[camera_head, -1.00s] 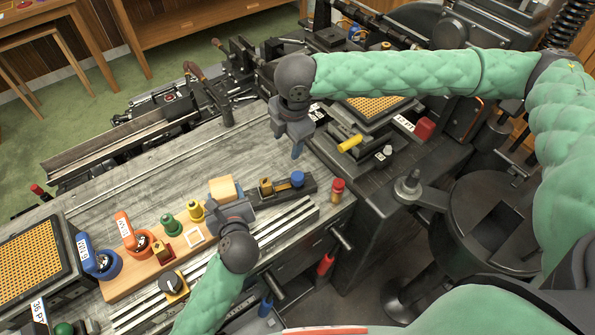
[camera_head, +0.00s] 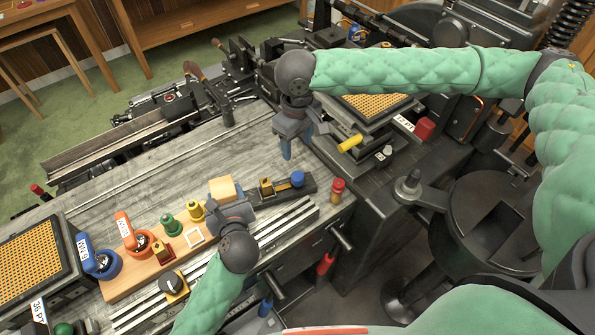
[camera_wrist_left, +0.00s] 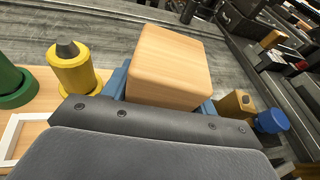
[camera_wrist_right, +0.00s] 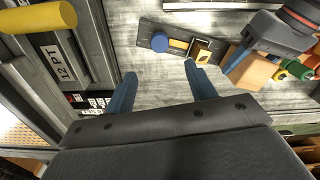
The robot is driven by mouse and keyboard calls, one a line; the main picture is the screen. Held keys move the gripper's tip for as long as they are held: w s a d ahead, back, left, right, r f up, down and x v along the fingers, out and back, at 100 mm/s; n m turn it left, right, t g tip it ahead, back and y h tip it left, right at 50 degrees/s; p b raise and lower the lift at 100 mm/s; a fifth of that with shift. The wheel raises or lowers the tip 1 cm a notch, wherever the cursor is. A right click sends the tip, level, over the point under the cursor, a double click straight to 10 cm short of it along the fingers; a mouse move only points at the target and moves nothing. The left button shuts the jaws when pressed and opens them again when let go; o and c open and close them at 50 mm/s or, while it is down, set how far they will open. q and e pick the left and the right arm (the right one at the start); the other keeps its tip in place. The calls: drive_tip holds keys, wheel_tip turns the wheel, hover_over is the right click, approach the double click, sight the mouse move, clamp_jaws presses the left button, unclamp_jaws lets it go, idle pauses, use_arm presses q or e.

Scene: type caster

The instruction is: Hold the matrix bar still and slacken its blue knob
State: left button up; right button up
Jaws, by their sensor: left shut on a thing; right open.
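The matrix bar (camera_head: 308,187) is a dark bar lying on the grey bench, with a brass-coloured block (camera_head: 265,186) and a blue knob (camera_head: 297,178) at its right end. A pale wooden block (camera_head: 222,188) sits at its left end; whether they are joined is hidden. My left gripper (camera_head: 226,201) is shut on this wooden block, which fills its jaws in the left wrist view (camera_wrist_left: 170,68). My right gripper (camera_head: 303,144) is open and empty, above the bench and behind the blue knob. The right wrist view shows the knob (camera_wrist_right: 159,42) beyond its parted fingers.
Pale slotted rails (camera_head: 285,225) run in front of the bar. The bench behind the bar is clear.

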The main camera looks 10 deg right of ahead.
sight(298, 175)
wheel_tip(298, 175, down, 12)
drive_tip(key=shift+m, duration=1.1)
drive_tip(key=c, duration=1)
drive_tip(key=shift+n, duration=0.8)
